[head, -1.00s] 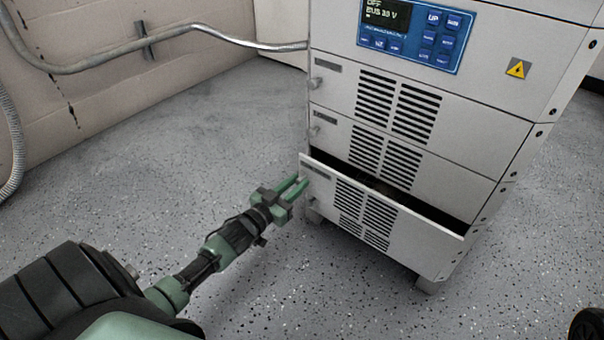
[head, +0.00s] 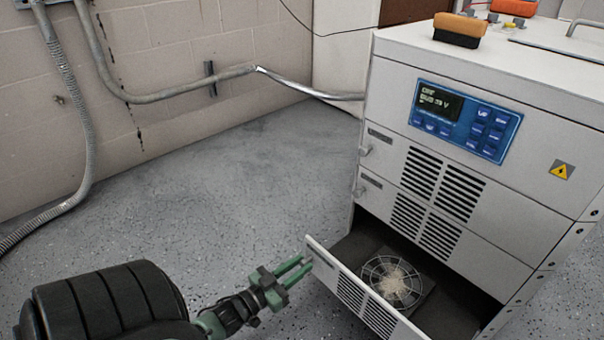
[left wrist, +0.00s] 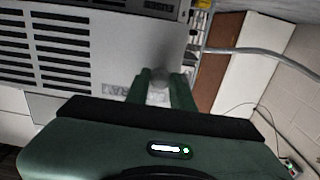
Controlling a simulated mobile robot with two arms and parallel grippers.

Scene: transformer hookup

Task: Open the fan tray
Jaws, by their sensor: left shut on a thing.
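The fan tray (head: 352,290) is the lowest drawer of the white cabinet (head: 440,130). It is pulled well out, and a round fan with a wire guard (head: 392,281) shows inside, with pale fluffy matter at its middle. My left gripper (head: 303,268) is shut at the left end of the tray's front. In the left wrist view, the fingers (left wrist: 163,92) are around a round grey knob (left wrist: 161,77) on a white vented panel. The knob is hidden by the fingers in the head view. My right gripper is not in view.
Two closed vented drawers (head: 430,190) sit above the tray, below a blue control panel (head: 466,118). An orange and black object (head: 459,29) stands on the cabinet top. Conduit (head: 165,97) runs along the block wall. The speckled floor (head: 230,170) left of the cabinet is clear.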

